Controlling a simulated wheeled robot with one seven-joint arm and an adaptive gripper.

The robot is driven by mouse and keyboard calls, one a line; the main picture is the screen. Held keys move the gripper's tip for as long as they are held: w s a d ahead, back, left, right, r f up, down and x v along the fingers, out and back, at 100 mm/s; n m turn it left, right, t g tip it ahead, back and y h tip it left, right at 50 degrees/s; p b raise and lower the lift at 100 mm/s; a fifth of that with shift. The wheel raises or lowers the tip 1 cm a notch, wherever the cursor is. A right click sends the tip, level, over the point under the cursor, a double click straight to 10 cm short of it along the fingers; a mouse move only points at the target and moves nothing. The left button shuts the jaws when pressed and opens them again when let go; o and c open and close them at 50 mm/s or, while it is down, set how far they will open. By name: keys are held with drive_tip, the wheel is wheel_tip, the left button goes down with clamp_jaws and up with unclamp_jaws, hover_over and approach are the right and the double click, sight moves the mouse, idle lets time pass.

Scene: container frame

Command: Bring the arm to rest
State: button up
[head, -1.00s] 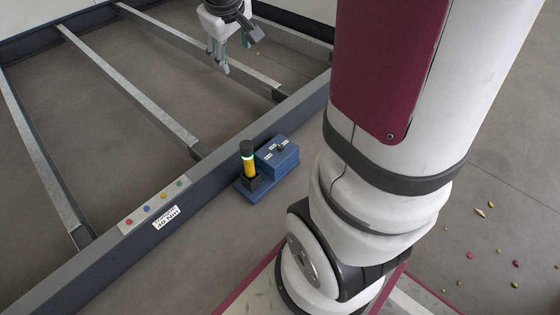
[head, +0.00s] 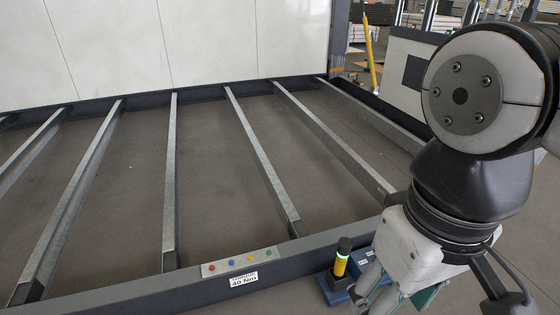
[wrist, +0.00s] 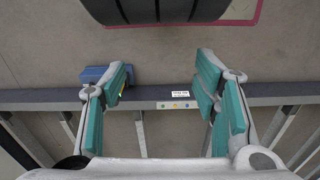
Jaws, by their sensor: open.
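My gripper (head: 392,292) is at the lower right of the head view, pointing down, with my arm folded above it. In the wrist view my gripper (wrist: 165,92) is open, its teal-padded fingers wide apart with nothing between them but the view of the floor and frame beam below. A black and yellow tool (head: 341,262) with a green ring stands upright in a blue holder (head: 330,293) beside the front beam. My gripper partly covers the holder in the head view. In the wrist view the blue holder (wrist: 93,75) is partly hidden behind the left finger.
A dark frame beam (head: 180,297) runs along the front, with several grey crossbars (head: 171,180) behind it. A plate with coloured dots (head: 222,267) and a "40 Nm" label (head: 243,280) sit on the beam. A white wall (head: 200,45) stands behind. A yellow post (head: 369,50) stands at the back right.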

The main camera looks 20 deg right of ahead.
wheel_tip(320, 180, up, 37)
drive_tip(key=t+p, duration=0.4)
drive_tip(key=p, duration=3.1)
drive_tip(key=shift+d+r, duration=0.15)
